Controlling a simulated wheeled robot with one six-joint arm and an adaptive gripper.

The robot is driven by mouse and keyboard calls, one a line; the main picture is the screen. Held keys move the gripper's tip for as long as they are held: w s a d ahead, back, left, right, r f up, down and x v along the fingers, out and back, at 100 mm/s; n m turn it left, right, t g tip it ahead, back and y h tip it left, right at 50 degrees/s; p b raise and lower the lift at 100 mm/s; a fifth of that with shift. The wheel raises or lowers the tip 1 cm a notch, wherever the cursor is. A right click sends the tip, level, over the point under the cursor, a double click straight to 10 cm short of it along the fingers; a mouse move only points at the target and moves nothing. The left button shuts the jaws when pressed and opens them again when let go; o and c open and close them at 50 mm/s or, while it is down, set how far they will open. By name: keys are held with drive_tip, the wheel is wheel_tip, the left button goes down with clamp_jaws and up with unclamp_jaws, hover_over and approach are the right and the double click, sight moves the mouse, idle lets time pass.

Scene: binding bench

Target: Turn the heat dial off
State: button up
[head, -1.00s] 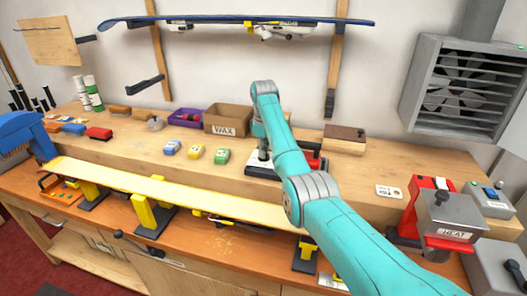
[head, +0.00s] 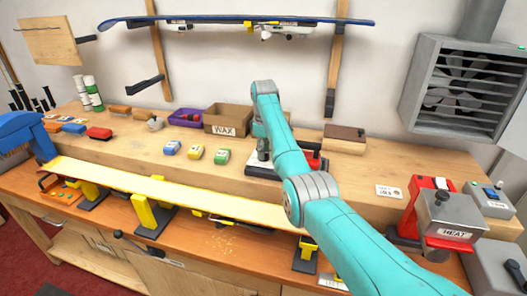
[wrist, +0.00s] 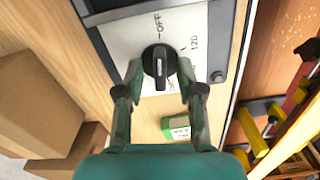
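The heat dial (wrist: 159,61) is a round black knob with a raised grip bar and a pale mark, on a white panel (wrist: 122,37) in the wrist view. OFF is printed above the knob and 120 to its right. The grip bar runs roughly up and down in the picture; I cannot tell for sure which end is the pointer. My gripper (wrist: 160,80) is open, one finger on each side of the dial, with small gaps showing. In the head view my gripper (head: 263,148) is at the white-topped unit (head: 260,170), and my arm hides the dial.
A green wax block (wrist: 177,129) lies close by on the bench. A WAX box (head: 228,120) and a wooden box with a dark top (head: 344,139) stand behind. A ski (head: 180,192) lies along the front. A red and grey HEAT unit (head: 450,217) stands at right.

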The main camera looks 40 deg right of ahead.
drive_tip(key=shift+r, duration=0.15)
drive_tip(key=shift+r, duration=3.6)
